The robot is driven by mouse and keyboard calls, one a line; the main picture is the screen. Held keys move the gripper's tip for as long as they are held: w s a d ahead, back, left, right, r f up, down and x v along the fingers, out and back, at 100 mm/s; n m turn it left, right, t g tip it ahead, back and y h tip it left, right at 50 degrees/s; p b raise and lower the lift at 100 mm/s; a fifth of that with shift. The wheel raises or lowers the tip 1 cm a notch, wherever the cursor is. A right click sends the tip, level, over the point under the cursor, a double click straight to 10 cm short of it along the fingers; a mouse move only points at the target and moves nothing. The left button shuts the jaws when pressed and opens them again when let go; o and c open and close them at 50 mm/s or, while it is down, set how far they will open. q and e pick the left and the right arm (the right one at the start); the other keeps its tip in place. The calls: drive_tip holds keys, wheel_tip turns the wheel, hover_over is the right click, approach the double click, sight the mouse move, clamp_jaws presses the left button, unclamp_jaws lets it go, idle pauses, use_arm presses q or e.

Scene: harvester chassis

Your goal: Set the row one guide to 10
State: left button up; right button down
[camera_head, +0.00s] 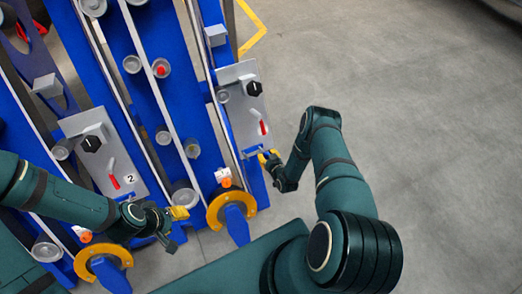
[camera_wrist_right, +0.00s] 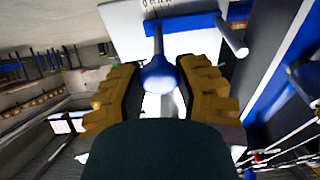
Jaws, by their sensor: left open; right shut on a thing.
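The grey row panel on the right (camera_head: 243,105) carries a black knob (camera_head: 254,88) and a red-handled lever (camera_head: 263,128); no row number is readable on it. My right gripper (camera_head: 268,158) is at this panel's lower end. In the right wrist view its yellow-padded fingers (camera_wrist_right: 162,92) are on both sides of a blue ball-ended handle (camera_wrist_right: 160,74) on a short stem, and are shut on it. A pale plate (camera_wrist_right: 125,28) with small scale marks lies beyond; its numbers are unreadable. My left gripper (camera_head: 178,212) is open and empty, beside the panel marked 2 (camera_head: 98,150).
The panel marked 2 has its own black knob (camera_head: 91,144) and red lever (camera_head: 113,181). Blue chassis beams (camera_head: 150,75) with rollers run between the panels. Yellow-orange rings (camera_head: 231,207) sit at the beam ends. Grey floor (camera_head: 400,100) on the right is clear.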

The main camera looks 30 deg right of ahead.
drive_tip(key=shift+d, duration=0.15)
drive_tip(key=c, duration=0.6)
unclamp_jaws()
drive_tip(key=shift+s, duration=0.15)
drive_tip(key=v, duration=1.1)
drive_tip(key=shift+s+r, duration=0.15)
drive_tip(key=shift+s, duration=0.25)
